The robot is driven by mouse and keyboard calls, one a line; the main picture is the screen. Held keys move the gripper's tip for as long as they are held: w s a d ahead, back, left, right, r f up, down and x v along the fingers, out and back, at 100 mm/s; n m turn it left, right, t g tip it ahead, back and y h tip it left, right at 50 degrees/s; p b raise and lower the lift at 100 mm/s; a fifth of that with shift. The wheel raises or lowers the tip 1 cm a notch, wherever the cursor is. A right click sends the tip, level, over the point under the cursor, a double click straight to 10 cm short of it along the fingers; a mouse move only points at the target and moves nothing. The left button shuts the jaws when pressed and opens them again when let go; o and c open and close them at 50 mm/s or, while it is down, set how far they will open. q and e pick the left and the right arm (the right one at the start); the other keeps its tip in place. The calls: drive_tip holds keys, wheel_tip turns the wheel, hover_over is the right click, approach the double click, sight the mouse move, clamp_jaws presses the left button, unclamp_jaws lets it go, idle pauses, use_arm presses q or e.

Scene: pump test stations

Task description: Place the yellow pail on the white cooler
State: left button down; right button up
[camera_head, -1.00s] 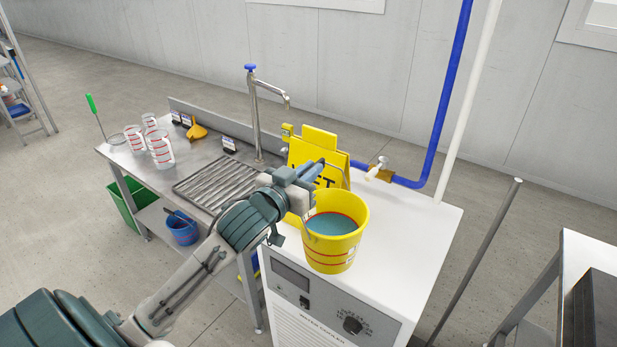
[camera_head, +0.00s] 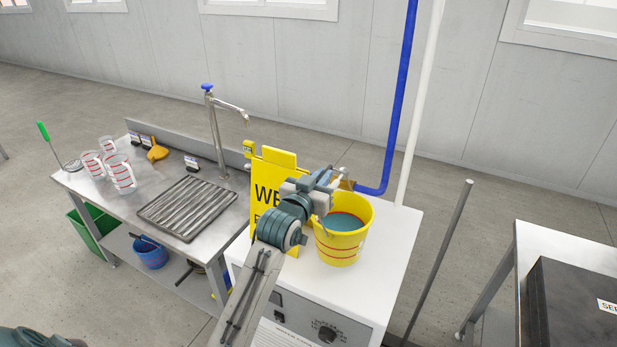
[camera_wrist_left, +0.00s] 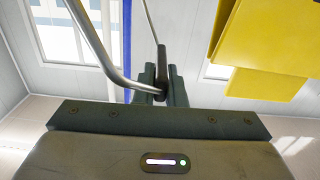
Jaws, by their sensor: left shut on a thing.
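The yellow pail (camera_head: 341,246), with red bands and a grey-blue inside, is upright over the top of the white cooler (camera_head: 385,250). Whether its base touches the top cannot be told. My left gripper (camera_head: 330,181) is at the pail's upper left rim, shut on its handle, which is mostly hidden by the gripper. In the left wrist view the fingers (camera_wrist_left: 161,85) are close together with a thin wire running up from them. My right gripper is not in view.
A yellow wet-floor sign (camera_head: 268,190) stands just left of my gripper. A blue pipe (camera_head: 399,100) and valve are behind the pail. A steel sink bench (camera_head: 125,205) with a tap (camera_head: 215,135) and jugs is at left. The cooler's right side is clear.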

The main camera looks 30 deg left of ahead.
use_arm(q)
drive_tip(key=shift+f+p, duration=0.65)
drive_tip(key=shift+f, duration=0.95)
drive_tip(key=c, duration=1.9)
unclamp_jaws()
drive_tip(key=shift+f, duration=0.25)
drive_tip(key=shift+c, duration=0.2)
drive_tip(key=o, duration=0.4)
drive_tip(key=shift+c, duration=0.2)
drive_tip(key=shift+o, duration=0.4)
drive_tip(key=shift+r, duration=0.1)
